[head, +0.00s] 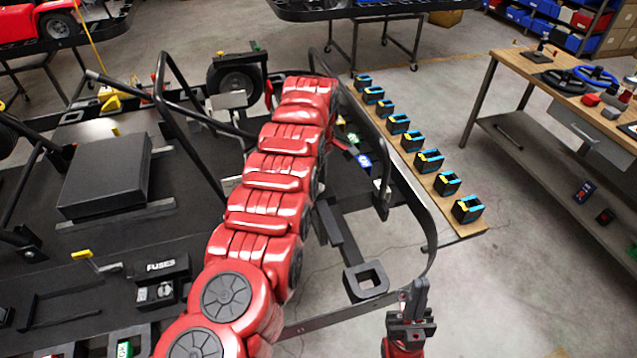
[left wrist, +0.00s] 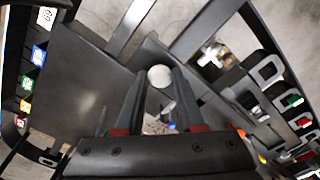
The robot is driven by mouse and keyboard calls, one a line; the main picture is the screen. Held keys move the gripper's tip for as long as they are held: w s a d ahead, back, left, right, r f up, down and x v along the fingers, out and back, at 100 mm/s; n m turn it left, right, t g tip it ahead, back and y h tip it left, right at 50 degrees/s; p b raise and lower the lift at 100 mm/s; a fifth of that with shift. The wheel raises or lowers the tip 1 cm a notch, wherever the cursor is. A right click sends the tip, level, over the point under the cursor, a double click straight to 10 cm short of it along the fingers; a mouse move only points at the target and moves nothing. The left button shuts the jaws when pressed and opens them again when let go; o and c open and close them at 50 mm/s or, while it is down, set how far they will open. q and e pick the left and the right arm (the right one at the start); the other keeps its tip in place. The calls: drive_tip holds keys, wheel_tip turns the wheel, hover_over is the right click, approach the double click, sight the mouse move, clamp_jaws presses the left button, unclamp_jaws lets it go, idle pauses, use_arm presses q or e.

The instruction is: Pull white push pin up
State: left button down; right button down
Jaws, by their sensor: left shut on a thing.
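The white push pin (left wrist: 159,76) shows as a round white knob in the left wrist view. My left gripper (left wrist: 157,85) has its two dark fingers on either side of the knob and is shut on it. The lower part of the pin is hidden. In the head view my red left arm stretches over the black kart stand (head: 190,190) and hides both its gripper and the pin. My right gripper (head: 418,290) is at the bottom right of the head view, apart from the stand; I cannot tell whether its fingers are open.
A black fuse box (head: 160,283) and a dark square block (head: 105,178) are on the stand. A curved black tube (head: 425,215) edges its right side. A wooden board (head: 428,185) bears several black-and-blue blocks. A workbench (head: 560,85) stands at right, with clear floor between.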

use_arm(q)
drive_tip(key=shift+r, duration=0.3)
drive_tip(key=shift+c, duration=2.2)
unclamp_jaws()
